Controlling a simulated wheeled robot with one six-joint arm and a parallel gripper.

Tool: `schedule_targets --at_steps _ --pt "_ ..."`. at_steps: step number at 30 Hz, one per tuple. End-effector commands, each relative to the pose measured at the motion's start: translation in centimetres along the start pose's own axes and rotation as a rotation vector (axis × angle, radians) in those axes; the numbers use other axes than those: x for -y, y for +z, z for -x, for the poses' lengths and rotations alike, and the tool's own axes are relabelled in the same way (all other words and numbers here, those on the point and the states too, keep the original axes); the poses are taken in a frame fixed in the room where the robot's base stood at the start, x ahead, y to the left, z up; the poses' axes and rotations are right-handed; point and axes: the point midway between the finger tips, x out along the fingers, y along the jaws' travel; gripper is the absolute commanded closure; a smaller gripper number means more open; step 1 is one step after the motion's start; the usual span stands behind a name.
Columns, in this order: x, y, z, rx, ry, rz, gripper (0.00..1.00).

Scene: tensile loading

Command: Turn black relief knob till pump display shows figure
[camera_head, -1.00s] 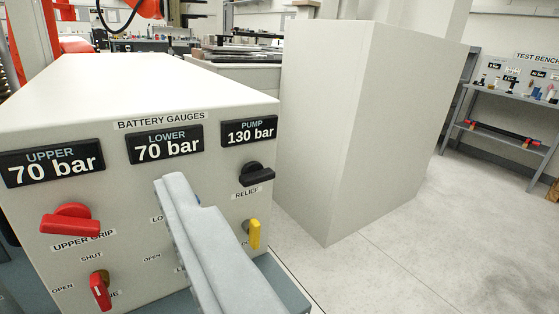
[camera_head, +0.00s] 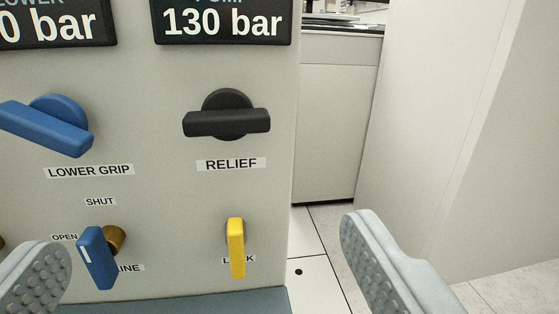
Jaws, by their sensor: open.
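The black relief knob (camera_head: 228,116) is on the pale panel, above the label RELIEF (camera_head: 231,164). Its bar handle lies close to level. The pump display (camera_head: 223,22) above it reads 130 bar; its top line is cut off by the frame. My gripper (camera_head: 205,250) is open and empty, with one grey padded finger at the lower left and the other at the lower right. The fingers show lower in the picture than the knob, to either side of it, and do not touch it.
The blue lower grip knob (camera_head: 47,125) is left of the relief knob. A blue line valve handle (camera_head: 97,258) and a yellow lock lever (camera_head: 236,248) are below. A pale cabinet (camera_head: 440,120) stands at the right, beyond a strip of floor.

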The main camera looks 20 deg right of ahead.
Motion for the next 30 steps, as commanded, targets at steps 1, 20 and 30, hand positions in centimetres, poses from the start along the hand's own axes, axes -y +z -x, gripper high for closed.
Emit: schedule_targets --at_steps 1,20,30 --pt "-0.3 0.3 0.0 0.001 -0.001 -0.003 0.09" --pt "-0.3 0.5 -8.4 0.000 -0.005 -0.005 0.09" --pt "-0.2 0.5 -14.2 0.001 -0.005 -0.005 0.09"
